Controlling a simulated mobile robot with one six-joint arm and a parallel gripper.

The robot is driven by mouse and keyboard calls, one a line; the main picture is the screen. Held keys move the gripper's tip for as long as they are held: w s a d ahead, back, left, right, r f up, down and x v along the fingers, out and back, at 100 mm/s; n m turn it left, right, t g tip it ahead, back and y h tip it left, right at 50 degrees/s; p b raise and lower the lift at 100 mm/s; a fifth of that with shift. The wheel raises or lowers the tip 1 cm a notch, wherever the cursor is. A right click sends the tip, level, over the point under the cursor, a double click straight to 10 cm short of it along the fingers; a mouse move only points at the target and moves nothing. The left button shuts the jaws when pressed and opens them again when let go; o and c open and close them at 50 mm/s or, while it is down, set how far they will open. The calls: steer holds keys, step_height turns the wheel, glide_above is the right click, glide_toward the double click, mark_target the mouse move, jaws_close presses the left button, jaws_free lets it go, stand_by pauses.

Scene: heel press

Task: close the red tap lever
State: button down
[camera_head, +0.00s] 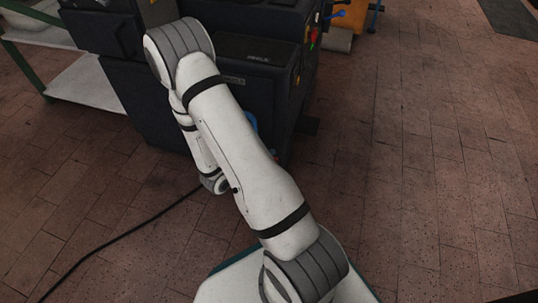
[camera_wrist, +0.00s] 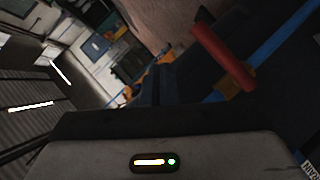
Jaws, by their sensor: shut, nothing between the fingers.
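The red tap lever (camera_wrist: 223,57) shows in the wrist view, right of centre. It is a slanted red bar, its lower end close to a small brass-coloured part and a blue pipe (camera_wrist: 278,42). My gripper (camera_wrist: 162,85) is dark and hard to make out in the middle of the wrist view, left of the lever; it is shut and empty. I cannot tell whether it touches the lever. In the head view my arm hides the gripper, and I cannot make out the lever there.
A dark machine (camera_head: 255,75) stands in front of my arm. A green-framed shelf table (camera_head: 85,82) is at the left. An orange object (camera_head: 348,15) with blue parts is behind the machine. A black cable (camera_head: 120,238) crosses the floor. The brick floor at right (camera_head: 430,150) is clear.

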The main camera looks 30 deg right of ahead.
steer(key=s+a+r+p, duration=0.2)
steer(key=s+a+r, duration=0.2)
steer(key=a, duration=0.1)
steer(key=shift+s+a+r, duration=0.15)
steer(key=shift+s+r, duration=0.15)
steer(key=shift+s, duration=0.05)
steer(key=s+r+m+g+y+p, duration=0.1)
steer(key=s+r+g+y+p, duration=0.15)
steer(key=r+p, duration=0.95)
steer(key=s+r+g+y+p, duration=0.2)
steer(key=s+r+g+p, duration=0.3)
steer(key=r, duration=1.2)
steer(key=a+r+n+t+y+p, duration=0.2)
steer(key=r+p, duration=0.7)
steer(key=r, duration=0.7)
steer(key=a+r+n+t+y+p, duration=0.3)
steer(key=a+r+y+p, duration=0.4)
steer(key=r, duration=0.8)
steer(key=s+t+p, duration=0.1)
steer(key=p, duration=0.2)
steer(key=shift+r+t, duration=0.35)
steer(key=shift+r, duration=0.05)
